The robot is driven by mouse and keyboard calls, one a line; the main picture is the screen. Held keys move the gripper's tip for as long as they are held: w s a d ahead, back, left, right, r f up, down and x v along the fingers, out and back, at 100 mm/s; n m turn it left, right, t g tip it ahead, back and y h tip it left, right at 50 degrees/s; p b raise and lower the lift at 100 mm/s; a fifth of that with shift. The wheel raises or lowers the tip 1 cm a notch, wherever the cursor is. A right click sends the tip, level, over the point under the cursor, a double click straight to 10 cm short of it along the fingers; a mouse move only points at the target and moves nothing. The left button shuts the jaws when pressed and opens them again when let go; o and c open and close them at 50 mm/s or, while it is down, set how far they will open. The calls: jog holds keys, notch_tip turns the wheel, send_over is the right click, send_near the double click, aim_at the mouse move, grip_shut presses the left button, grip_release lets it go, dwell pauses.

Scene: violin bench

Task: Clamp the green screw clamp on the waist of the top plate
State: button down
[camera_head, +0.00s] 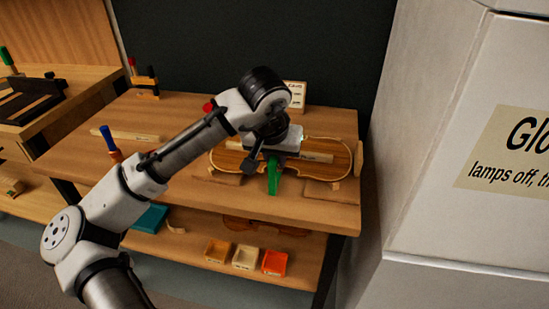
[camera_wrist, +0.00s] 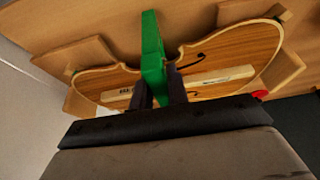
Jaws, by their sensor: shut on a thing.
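The violin-shaped top plate (camera_head: 328,170) lies flat in wooden supports on the bench; the wrist view shows its striped face (camera_wrist: 245,58). The green screw clamp (camera_head: 273,178) is at the plate's near edge, at the waist; in the wrist view the clamp (camera_wrist: 152,58) stands between the two wider ends. My gripper (camera_wrist: 160,92) is shut on the clamp, one dark finger on each side. In the head view my gripper (camera_head: 264,158) is over the plate and partly hidden by my wrist. I cannot tell whether the clamp's jaws touch the plate.
A pale labelled strip (camera_wrist: 218,77) lies along the plate. Another wooden strip (camera_head: 125,134) and a blue-and-orange tool (camera_head: 109,141) are on the bench (camera_head: 90,160) to the left. A white cabinet (camera_head: 430,150) stands close on the right. Small trays (camera_head: 245,257) sit on the lower shelf.

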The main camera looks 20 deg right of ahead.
jog(key=shift+w+d+p, duration=0.25)
jog(key=shift+w+d, duration=0.15)
jog(key=shift+w, duration=0.25)
jog(key=shift+w+d+p, duration=0.2)
jog(key=shift+w+d, duration=0.2)
jog(key=shift+w, duration=0.2)
jog(key=c, duration=1.3)
grip_release()
jog(key=v, duration=1.4)
jog(key=shift+f, duration=0.1)
